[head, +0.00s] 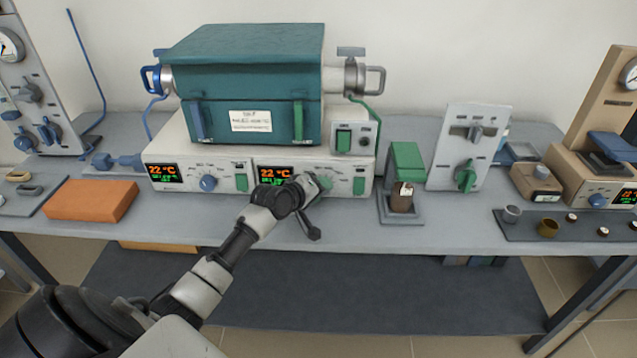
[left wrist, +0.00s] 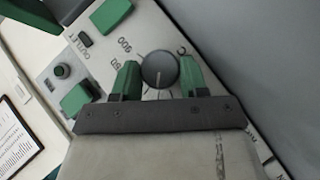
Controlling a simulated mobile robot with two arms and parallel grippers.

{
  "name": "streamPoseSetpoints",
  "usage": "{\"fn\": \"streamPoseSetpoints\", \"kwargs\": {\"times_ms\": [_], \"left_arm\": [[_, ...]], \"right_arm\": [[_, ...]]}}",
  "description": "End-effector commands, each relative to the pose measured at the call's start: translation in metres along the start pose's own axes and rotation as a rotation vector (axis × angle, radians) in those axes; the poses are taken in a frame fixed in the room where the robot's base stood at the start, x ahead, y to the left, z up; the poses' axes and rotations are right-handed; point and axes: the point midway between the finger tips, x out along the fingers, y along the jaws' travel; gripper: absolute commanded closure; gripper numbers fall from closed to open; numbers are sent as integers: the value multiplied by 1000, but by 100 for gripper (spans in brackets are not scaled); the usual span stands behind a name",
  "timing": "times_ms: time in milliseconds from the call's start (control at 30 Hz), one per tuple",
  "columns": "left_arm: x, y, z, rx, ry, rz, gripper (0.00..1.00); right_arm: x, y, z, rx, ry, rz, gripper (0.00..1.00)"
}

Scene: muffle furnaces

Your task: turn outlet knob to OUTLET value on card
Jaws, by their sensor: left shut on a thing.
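The outlet knob (left wrist: 159,69) is a dark round dial in the left wrist view, beside the printed word OUTLET and scale numbers. My left gripper (left wrist: 159,78) has a green finger on each side of this knob and is shut on it. In the head view my left gripper (head: 318,183) is at the right half of the control panel (head: 222,160), and the knob is mostly hidden there. A white label card (head: 250,120) with text too small to read is on the front of the teal furnace (head: 245,75). My right gripper is not in view.
Two displays read 22 °C, one left (head: 164,172) and one right (head: 275,174). A green and grey stand (head: 406,160) and a panel with a green knob (head: 468,150) stand to the right. An orange block (head: 92,200) lies to the left.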

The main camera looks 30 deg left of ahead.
Motion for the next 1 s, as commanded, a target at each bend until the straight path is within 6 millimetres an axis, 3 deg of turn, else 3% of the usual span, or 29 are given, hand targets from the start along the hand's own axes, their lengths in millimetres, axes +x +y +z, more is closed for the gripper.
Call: {"fn": "streamPoseSetpoints", "kwargs": {"times_ms": [600, 800, 1000], "left_arm": [[-2, 13, 0, 326, -7, -332, 80], [0, 12, 3, 456, -7, -461, 80], [3, 11, 5, 571, -6, -573, 80]], "right_arm": [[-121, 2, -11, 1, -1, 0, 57], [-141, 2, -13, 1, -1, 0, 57], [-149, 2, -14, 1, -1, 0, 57]]}}
